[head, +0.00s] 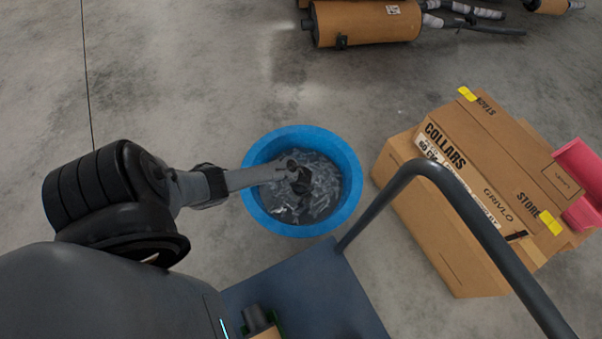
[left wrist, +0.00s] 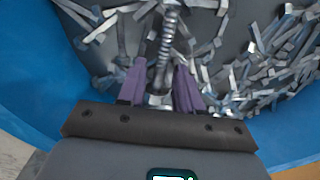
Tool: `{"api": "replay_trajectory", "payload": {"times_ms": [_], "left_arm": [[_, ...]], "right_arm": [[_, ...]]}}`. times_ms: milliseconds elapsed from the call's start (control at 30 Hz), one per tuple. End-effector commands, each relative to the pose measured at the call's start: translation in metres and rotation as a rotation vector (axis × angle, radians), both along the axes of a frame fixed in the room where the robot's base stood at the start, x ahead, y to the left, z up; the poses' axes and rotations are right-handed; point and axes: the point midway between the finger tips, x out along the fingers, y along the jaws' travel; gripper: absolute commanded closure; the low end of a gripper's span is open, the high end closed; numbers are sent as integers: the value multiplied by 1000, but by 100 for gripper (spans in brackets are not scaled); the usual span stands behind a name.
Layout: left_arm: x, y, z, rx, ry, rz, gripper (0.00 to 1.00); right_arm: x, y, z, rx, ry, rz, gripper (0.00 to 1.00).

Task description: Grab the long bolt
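The long bolt (left wrist: 166,40) is a grey threaded rod in the left wrist view, running from the top edge down between the fingers of my left gripper (left wrist: 161,66). The purple fingers stand on either side of it, with narrow gaps seeming to show, so the gripper looks open around it. In the head view my left gripper (head: 299,180) reaches down inside the blue tub (head: 344,151); the bolt cannot be made out there. My right gripper is not in view.
Many small grey metal pieces (left wrist: 270,60) lie in the tub around the bolt. A cardboard box (head: 450,240) stands right of the tub, with a pink object (head: 580,170) at its far side. A dark tubular rail (head: 480,225) crosses before it. Mufflers (head: 365,22) lie at the back.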

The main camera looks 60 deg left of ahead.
Motion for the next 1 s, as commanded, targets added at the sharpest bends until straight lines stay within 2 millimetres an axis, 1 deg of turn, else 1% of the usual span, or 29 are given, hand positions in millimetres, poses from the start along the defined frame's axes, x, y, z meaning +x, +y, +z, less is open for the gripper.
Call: {"api": "replay_trajectory", "payload": {"times_ms": [33, 200, 833, 1000], "left_arm": [[0, 0, 0, 0, 0, 0, 74], [0, 0, 0, 0, 0, 0, 100], [0, 0, 0, -1, 0, 0, 100], [0, 0, 6, 0, 0, -1, 100]], "right_arm": [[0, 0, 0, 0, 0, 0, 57], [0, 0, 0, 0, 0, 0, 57], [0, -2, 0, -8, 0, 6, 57], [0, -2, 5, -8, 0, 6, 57]]}}
